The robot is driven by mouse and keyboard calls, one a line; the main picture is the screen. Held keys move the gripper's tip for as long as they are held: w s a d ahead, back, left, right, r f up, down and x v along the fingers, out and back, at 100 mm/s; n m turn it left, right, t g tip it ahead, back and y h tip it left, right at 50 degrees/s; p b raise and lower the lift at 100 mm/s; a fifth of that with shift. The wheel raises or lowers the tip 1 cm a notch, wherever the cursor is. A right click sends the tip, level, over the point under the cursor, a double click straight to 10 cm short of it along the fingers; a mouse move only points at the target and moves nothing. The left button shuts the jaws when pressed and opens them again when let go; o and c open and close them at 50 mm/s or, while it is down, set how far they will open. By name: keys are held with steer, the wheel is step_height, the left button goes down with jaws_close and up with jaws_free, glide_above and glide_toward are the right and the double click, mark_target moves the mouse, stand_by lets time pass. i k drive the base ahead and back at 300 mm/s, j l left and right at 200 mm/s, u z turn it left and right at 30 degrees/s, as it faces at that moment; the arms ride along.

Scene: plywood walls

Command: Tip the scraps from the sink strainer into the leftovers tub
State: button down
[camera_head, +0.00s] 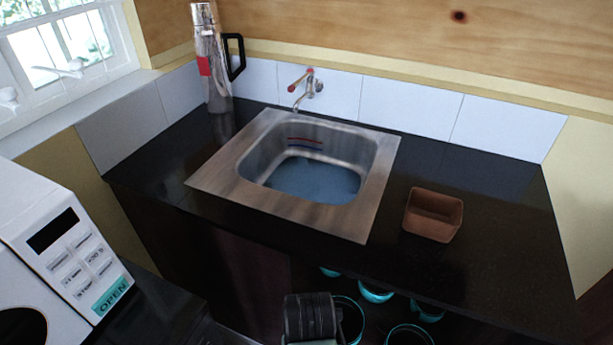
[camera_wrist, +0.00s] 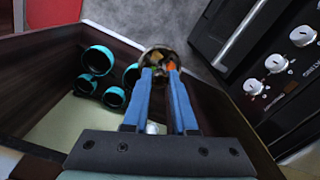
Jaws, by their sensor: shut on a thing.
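My gripper (camera_wrist: 161,72) has blue fingers and is shut on the sink strainer (camera_wrist: 146,57), a small round metal bowl, in the wrist view. Scraps (camera_wrist: 166,62) of orange, green and pale colours lie in the strainer. A brown, square, open tub (camera_head: 432,214) stands on the dark counter right of the sink and looks like the leftovers tub; its inside looks empty. In the head view only a black part of my arm shows at the bottom; the fingers and strainer are hidden there.
The steel sink (camera_head: 230,165) holds bluish water, with a tap (camera_head: 309,85) behind it. A tall flask (camera_head: 211,60) stands at the back left. A microwave (camera_head: 60,235) is at lower left. Teal-rimmed vessels (camera_wrist: 99,60) sit below the counter. An appliance with knobs (camera_wrist: 275,62) is nearby.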

mark_target(431, 215)
steer(key=i+z, duration=0.1)
steer(key=z, duration=0.65)
